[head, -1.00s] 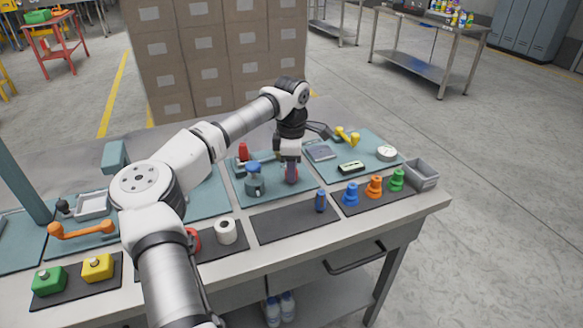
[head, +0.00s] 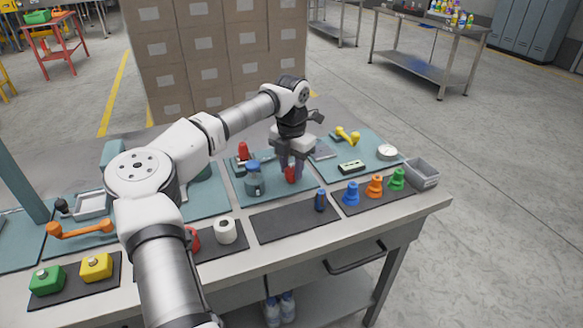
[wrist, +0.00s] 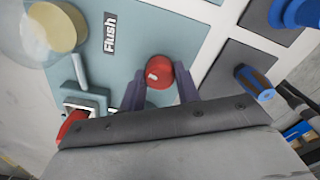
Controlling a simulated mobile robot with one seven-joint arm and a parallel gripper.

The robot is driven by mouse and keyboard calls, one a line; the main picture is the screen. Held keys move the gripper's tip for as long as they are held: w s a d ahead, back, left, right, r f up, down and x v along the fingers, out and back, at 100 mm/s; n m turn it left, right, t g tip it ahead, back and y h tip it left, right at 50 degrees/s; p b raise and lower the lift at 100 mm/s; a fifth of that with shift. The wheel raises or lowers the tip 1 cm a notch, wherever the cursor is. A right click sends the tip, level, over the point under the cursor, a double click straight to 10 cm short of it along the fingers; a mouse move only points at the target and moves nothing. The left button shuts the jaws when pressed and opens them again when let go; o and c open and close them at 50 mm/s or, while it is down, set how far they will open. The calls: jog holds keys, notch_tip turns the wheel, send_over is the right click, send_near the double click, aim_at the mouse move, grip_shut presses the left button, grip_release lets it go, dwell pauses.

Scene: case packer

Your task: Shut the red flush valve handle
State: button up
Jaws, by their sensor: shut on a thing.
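The red flush valve handle (wrist: 159,73) is a rounded red grip in the wrist view, beside a dark "Flush" label (wrist: 110,33) on a blue-grey panel. My gripper (wrist: 160,80) is shut on it, one dark finger on each side. In the head view my gripper (head: 291,169) points down at the panel, and the red handle (head: 290,174) shows low between its fingers. The handle's lower part and stem are hidden, so I cannot tell its exact angle to the valve.
The dark mat (head: 285,222) in front is mostly bare.

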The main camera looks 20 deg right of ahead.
aim_at(291, 169)
jog(key=shift+n, duration=1.6)
jog(key=o, duration=1)
notch_tip(291, 169, up, 14)
jog(key=shift+f+b, duration=0.1)
jog(key=shift+b, duration=0.7)
